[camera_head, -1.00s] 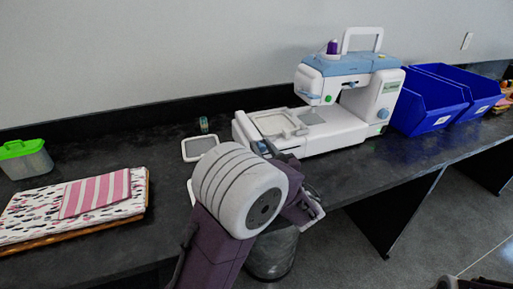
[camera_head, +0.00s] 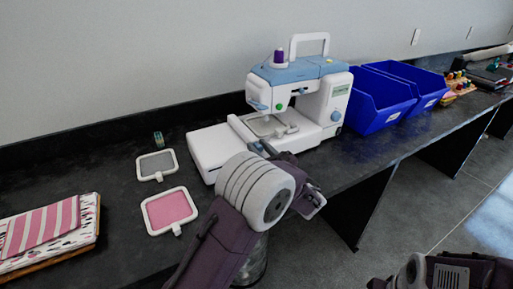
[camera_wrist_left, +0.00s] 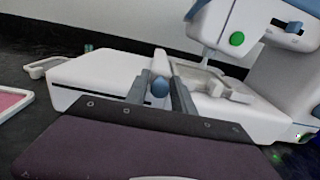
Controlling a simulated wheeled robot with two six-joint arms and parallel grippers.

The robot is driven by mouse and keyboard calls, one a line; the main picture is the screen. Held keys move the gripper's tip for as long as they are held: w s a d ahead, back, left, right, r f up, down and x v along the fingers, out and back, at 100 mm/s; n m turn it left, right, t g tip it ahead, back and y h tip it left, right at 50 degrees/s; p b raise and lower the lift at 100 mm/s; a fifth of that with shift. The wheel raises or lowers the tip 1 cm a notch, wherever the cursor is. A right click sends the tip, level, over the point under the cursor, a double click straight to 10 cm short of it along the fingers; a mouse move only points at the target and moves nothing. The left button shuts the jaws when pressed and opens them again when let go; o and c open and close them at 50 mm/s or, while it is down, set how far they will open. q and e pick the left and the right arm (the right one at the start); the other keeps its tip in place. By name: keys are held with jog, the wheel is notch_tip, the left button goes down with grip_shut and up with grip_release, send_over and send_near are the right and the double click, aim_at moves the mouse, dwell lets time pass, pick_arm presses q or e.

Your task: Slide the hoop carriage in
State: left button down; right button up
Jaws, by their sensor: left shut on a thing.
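The white and light-blue embroidery machine (camera_head: 335,100) stands on the dark counter, with its low white bed (camera_head: 207,147) reaching out to the left. The white hoop carriage (camera_head: 238,127) lies on the bed, its hoop under the needle head (camera_head: 258,104). My left gripper (camera_head: 266,149) is at the front of the bed, low beside the carriage. In the left wrist view its two fingers (camera_wrist_left: 160,88) are shut around a rounded blue knob (camera_wrist_left: 160,87) in front of the carriage. How the knob joins the carriage is hidden. My right gripper is not in view.
A grey-filled hoop (camera_head: 156,165) and a pink-filled hoop (camera_head: 170,210) lie left of the machine, near a small thread spool (camera_head: 158,138). Folded fabric (camera_head: 40,235) lies farther left. Blue bins (camera_head: 378,115) stand close at the machine's right. The counter's front edge is near my left arm.

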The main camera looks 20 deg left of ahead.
pick_arm(q)
jog(key=c, duration=1.2)
grip_release()
jog(key=shift+c, duration=0.2)
jog(key=shift+d, duration=0.1)
jog(key=p+v, duration=0.1)
jog(key=v, duration=0.8)
